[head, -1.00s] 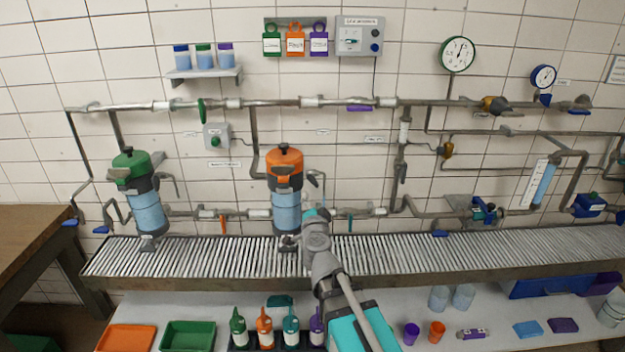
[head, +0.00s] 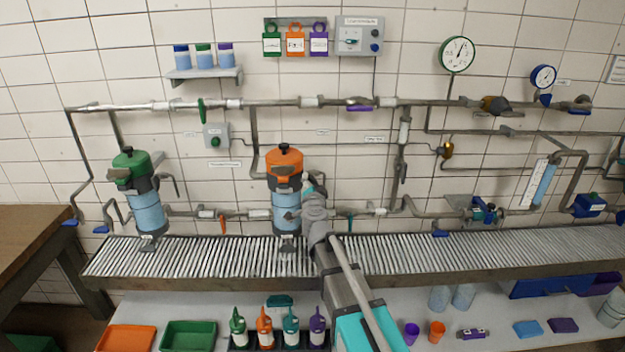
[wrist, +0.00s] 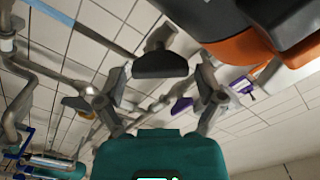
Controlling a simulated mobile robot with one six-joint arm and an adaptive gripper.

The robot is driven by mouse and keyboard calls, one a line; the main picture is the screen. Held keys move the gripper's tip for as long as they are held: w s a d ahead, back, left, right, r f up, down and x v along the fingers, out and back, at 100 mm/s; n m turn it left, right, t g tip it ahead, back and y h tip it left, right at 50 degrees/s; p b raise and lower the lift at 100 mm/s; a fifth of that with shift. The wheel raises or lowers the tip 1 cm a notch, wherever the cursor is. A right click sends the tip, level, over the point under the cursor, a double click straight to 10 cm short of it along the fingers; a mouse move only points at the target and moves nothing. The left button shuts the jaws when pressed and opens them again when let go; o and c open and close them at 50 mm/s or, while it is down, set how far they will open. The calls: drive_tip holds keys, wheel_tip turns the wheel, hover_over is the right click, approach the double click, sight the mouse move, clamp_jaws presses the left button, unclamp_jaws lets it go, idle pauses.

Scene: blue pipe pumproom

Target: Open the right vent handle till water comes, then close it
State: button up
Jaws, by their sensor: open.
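The right filter housing (head: 284,162) has an orange top, a dark collar and a clear blue body, and stands on the slatted grating. A thin grey vent pipe (head: 320,175) comes off its right side; my gripper covers most of its lower part. My gripper (head: 309,184) is just right of the housing, below the vent pipe's bend. In the wrist view my gripper (wrist: 161,82) has its two fingers spread. A dark, flat-ended handle (wrist: 160,64), apparently the vent handle, shows between and beyond the fingertips, with no visible contact. No water shows.
The orange lid (wrist: 245,50) is close at the wrist view's upper right. The left housing (head: 135,170) has a green top. Pipes with orange (head: 222,225) and teal (head: 350,222) levers run behind. Several bottles stand below the grating (head: 200,260).

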sight(313, 183)
drive_tip(key=shift+w, duration=1.75)
drive_tip(key=c, duration=0.9)
drive_tip(key=shift+o, duration=0.2)
drive_tip(key=shift+m, duration=0.3)
drive_tip(key=m, duration=0.3)
drive_tip(key=shift+m, duration=2.4)
